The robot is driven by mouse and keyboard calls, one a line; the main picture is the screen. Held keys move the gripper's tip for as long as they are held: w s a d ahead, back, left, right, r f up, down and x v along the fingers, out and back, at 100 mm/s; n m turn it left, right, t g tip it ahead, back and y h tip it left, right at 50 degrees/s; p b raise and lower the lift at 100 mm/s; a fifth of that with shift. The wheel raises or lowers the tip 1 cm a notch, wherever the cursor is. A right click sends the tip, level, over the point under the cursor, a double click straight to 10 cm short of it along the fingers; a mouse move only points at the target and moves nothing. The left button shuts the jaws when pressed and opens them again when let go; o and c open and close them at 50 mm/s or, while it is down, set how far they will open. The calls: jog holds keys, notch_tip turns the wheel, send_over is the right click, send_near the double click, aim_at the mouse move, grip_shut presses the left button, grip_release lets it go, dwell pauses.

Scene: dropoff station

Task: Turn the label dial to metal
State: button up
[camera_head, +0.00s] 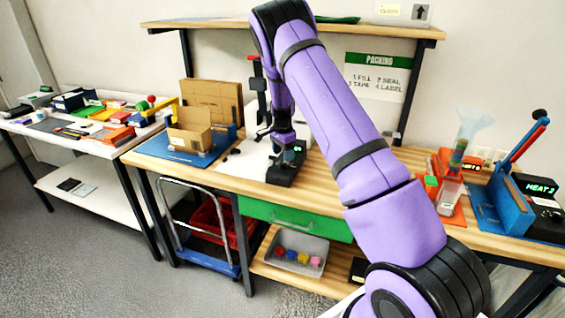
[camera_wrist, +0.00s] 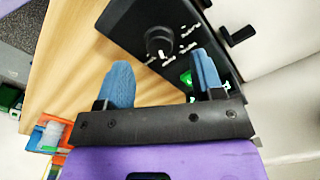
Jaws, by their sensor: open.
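The label dial (camera_wrist: 158,42) is a round black knob on a black box (camera_wrist: 128,22) in the wrist view. Small white words surround it, too small to read, so I cannot tell which one it points to. A green lit display (camera_wrist: 187,78) shows partly beside my right finger. My gripper (camera_wrist: 163,63) is open and empty, its two blue fingers apart on either side below the dial, not closed on it. In the head view the black box (camera_head: 283,175) stands on the wooden bench, with my gripper (camera_head: 283,140) just above it, partly hidden by my arm.
The wooden bench (camera_head: 330,185) has a green drawer (camera_head: 290,217) under it. A cardboard box (camera_head: 190,130) stands on a blue mat to the left. An orange station (camera_head: 448,180) and a blue press (camera_head: 505,200) stand at the right. A shelf (camera_head: 220,25) runs above.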

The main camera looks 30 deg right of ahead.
aim_at(283, 165)
jog(key=shift+f, duration=2.1)
jog(key=c, duration=0.9)
